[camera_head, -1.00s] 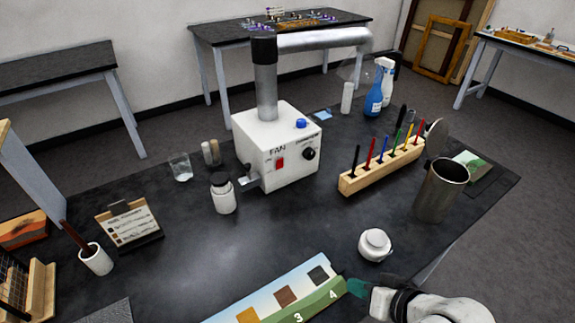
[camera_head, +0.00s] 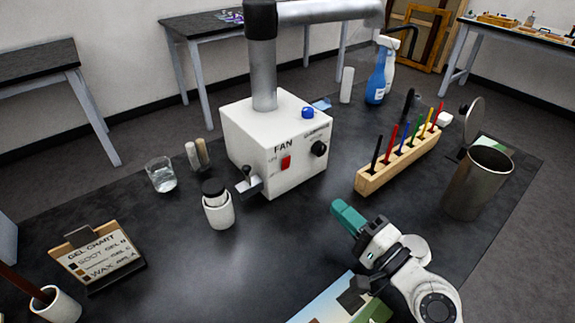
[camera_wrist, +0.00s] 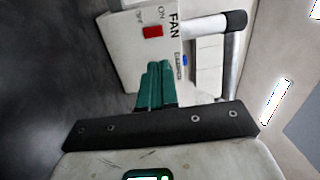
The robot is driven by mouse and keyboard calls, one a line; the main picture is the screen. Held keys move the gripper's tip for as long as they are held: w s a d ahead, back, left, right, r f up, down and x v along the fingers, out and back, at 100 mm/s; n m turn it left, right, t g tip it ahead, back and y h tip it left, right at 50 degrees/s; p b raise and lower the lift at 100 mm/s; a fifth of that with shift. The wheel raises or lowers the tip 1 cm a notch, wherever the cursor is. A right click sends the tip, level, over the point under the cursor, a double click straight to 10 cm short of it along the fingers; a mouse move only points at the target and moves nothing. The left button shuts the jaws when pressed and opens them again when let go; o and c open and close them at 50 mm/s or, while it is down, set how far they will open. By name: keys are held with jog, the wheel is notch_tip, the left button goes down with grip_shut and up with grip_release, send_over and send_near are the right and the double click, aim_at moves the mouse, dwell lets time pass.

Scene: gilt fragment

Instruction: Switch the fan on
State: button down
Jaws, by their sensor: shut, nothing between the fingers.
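The fan unit (camera_head: 260,130) is a white box with a grey pipe on top, standing on the dark table. Its front carries the word FAN, a red switch (camera_head: 286,162) and a black knob (camera_head: 319,148); a blue button (camera_head: 308,112) is on top. In the wrist view the box (camera_wrist: 125,45) appears turned sideways, with the red switch (camera_wrist: 152,31) beside ON/OFF lettering. My gripper (camera_head: 342,208) has green fingers, shut and empty, in front of and below the box, apart from it. In the wrist view the fingertips (camera_wrist: 158,68) point toward the box front.
A wooden rack (camera_head: 400,165) of coloured tools stands right of the fan, with a metal canister (camera_head: 477,185) beyond. A white jar (camera_head: 218,205) and a glass (camera_head: 160,175) are at left. A small metal clamp-like piece (camera_head: 249,186) is at the box's lower left corner.

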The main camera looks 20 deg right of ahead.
jog(key=shift+w+d+r, duration=0.1)
jog(key=shift+w, duration=0.1)
jog(key=shift+w, duration=0.1)
jog(key=p, duration=0.4)
send_near(290, 157)
jog(key=x, duration=0.7)
